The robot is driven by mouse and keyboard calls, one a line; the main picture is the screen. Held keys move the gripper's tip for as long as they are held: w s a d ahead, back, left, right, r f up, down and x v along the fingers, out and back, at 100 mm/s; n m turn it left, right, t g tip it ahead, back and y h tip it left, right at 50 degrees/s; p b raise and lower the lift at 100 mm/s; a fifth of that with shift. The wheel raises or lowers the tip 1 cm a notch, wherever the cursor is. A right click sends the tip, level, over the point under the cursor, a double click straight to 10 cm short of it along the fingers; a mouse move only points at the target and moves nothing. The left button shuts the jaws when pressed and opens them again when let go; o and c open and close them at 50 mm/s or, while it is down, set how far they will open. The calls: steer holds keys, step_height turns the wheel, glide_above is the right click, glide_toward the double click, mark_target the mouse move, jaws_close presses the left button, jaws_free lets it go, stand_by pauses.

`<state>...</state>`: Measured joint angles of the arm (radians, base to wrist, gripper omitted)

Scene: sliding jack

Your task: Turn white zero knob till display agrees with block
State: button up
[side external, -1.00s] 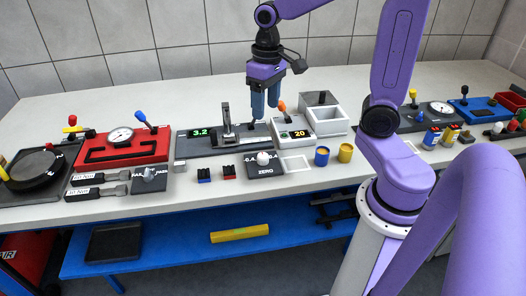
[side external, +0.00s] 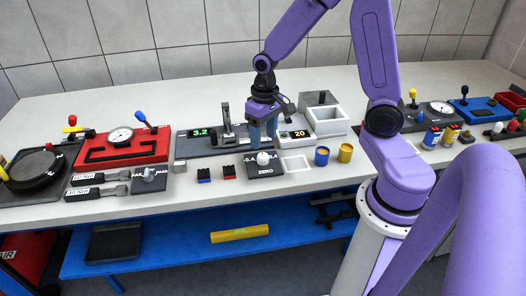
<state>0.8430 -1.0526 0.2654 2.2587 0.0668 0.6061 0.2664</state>
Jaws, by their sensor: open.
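The white zero knob (side external: 263,158) sits on a dark plate marked ZERO (side external: 266,171) near the front of the bench. Behind it is a dark gauge base (side external: 195,147) with a green display (side external: 200,133) that reads 3.2 and an upright metal jaw (side external: 225,122). My gripper (side external: 262,142) points down just behind and above the knob, with its blue fingers in front of the base's right part. It is open and seems to hold nothing. I cannot make out a block between the jaws; a small grey block (side external: 180,166) lies at the base's front left.
A blue cup (side external: 321,156) and a yellow cup (side external: 345,152) stand to the right. Dark blue (side external: 204,175) and red (side external: 229,173) small blocks lie left of the knob plate.

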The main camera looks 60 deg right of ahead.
mark_target(263, 155)
steer(key=shift+a+f, duration=0.1)
steer(key=shift+f, duration=2.95)
steer(key=c, duration=1)
